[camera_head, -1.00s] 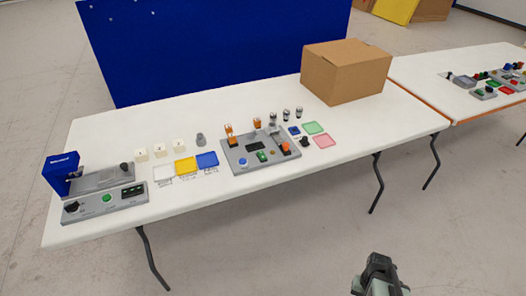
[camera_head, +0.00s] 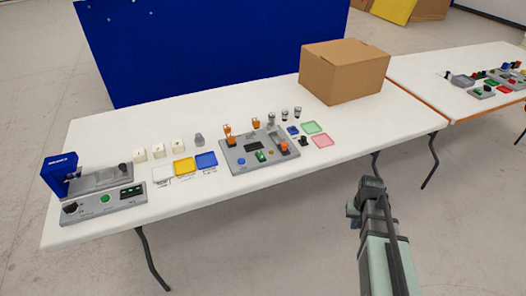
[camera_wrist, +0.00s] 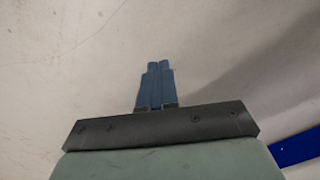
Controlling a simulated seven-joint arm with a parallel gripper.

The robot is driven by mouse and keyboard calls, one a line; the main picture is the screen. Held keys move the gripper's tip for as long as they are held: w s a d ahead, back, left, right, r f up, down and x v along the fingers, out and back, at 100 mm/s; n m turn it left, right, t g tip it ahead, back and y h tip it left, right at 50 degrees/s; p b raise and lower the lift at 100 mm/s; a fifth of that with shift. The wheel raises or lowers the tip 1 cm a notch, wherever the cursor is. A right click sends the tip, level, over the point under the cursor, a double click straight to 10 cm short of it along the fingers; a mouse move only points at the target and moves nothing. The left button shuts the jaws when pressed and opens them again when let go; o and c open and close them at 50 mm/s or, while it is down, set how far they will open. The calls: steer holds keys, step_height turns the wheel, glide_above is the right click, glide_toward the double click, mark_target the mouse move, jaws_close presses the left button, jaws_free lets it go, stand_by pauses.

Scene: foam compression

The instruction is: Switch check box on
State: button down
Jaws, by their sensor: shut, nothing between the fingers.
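A grey control panel (camera_head: 239,161) lies mid-table with a dark display, a blue button, a green switch (camera_head: 260,156) and orange parts. A second grey unit (camera_head: 83,210) stands at the table's left end, with a black knob, a green button and a small green-lit panel, beside a blue box-shaped part (camera_head: 60,169). I cannot tell which one is the check box or read any switch's position. My gripper (camera_head: 367,191) is in front of the table's right part, apart from both units. In the wrist view its fingers (camera_wrist: 156,85) are together and empty.
The white table (camera_head: 220,195) also holds white cubes (camera_head: 159,152), coloured trays (camera_head: 184,166) and a cardboard box (camera_head: 343,72) at the back right. A blue board (camera_head: 210,50) stands behind. A second table (camera_head: 450,65) with similar parts is at right.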

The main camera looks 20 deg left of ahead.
steer(key=w+a+r+n, duration=0.2)
steer(key=w+a+r, duration=0.55)
steer(key=a, duration=0.45)
step_height(320, 180, up, 21)
steer(key=n, duration=0.5)
glide_above(262, 157)
steer(key=shift+a, duration=0.1)
step_height(262, 157, down, 14)
